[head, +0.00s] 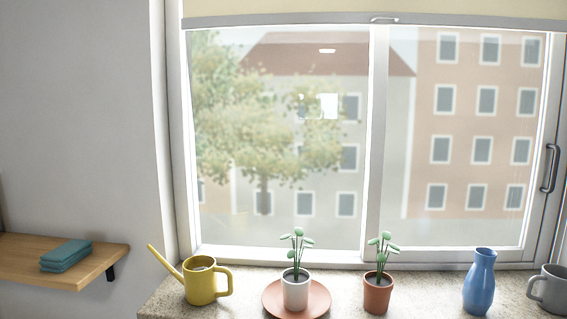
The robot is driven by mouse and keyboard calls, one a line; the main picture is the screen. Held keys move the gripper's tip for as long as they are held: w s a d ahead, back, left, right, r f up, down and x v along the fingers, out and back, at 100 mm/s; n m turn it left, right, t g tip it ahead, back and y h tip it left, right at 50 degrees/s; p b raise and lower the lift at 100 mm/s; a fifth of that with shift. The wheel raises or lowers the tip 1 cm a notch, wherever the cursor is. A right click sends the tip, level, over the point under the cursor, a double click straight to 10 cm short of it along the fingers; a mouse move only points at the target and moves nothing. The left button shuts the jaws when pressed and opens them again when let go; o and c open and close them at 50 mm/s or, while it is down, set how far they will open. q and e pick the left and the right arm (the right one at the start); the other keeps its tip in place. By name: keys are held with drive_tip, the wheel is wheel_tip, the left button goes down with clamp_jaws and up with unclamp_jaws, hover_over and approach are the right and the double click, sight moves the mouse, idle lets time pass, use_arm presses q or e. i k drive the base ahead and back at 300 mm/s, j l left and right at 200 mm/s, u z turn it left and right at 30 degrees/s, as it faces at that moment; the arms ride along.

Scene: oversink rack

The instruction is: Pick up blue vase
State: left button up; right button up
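The blue vase (479,284) stands upright on the stone windowsill, at the lower right of the head view. It has a narrow neck and a wider body, and its foot is close to the bottom edge of the picture. Neither of my grippers shows in this view.
A grey mug (551,290) stands right of the vase, cut by the picture edge. To its left are a terracotta pot (377,296), a white pot (296,292) on a saucer (320,299), and a yellow watering can (200,286). A wooden shelf (95,254) holds folded teal cloths (66,256).

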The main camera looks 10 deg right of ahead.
sight(478, 289)
drive_tip(key=z, duration=1.4)
